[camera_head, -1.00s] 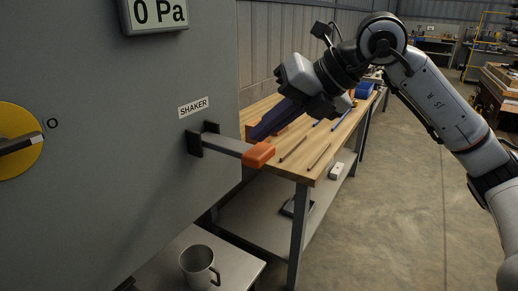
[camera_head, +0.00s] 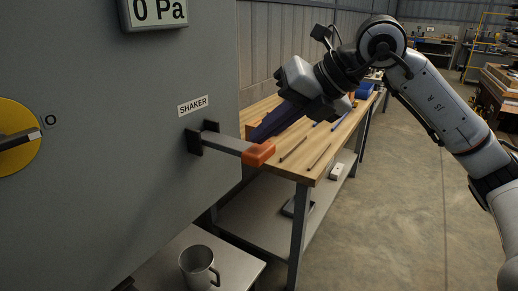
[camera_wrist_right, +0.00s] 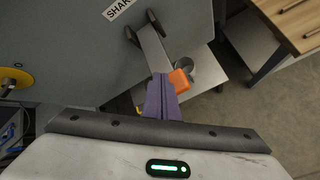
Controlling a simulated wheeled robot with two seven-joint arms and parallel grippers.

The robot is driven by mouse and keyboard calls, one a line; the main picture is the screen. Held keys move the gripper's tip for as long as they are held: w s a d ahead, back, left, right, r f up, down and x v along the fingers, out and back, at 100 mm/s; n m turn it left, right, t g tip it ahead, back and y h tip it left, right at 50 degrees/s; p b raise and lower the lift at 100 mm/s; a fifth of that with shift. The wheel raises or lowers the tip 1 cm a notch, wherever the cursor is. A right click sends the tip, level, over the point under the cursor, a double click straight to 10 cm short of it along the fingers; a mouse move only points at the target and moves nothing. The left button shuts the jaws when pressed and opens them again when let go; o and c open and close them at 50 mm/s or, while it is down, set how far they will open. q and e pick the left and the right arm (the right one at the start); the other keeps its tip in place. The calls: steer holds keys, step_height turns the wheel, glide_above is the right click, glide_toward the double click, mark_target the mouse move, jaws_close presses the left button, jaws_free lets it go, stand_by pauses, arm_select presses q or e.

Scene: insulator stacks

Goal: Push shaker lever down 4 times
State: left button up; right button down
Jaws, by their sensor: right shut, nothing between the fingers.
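The shaker lever (camera_head: 229,145) sticks out from the grey cabinet below the "SHAKER" label (camera_head: 193,106). It has a grey bar and an orange end grip (camera_head: 259,153), and it slopes slightly downward toward the grip. My right gripper (camera_head: 258,135) is shut and empty. Its dark purple fingers point down and left, with the tips just above the orange grip. In the right wrist view the fingers (camera_wrist_right: 161,98) overlap the lever's end beside the orange grip (camera_wrist_right: 181,81). I cannot tell whether they touch it. My left gripper is not in view.
The grey cabinet (camera_head: 110,90) fills the left, with a yellow dial (camera_head: 17,160) and a "0 Pa" display (camera_head: 155,13). A metal mug (camera_head: 197,266) stands on a low shelf below the lever. A wooden workbench (camera_head: 315,158) with tools stands behind the lever. Open floor lies at right.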

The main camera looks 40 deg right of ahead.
mark_target(268, 155)
steer(key=shift+s+f+b, duration=0.1)
steer(key=shift+f+b, duration=2.25)
steer(key=shift+f, duration=0.4)
stand_by(1.9)
stand_by(0.5)
steer(key=shift+r+p, duration=3)
steer(key=shift+r, duration=0.2)
step_height(268, 155, up, 5)
steer(key=p, duration=0.5)
steer(key=shift+r, duration=0.1)
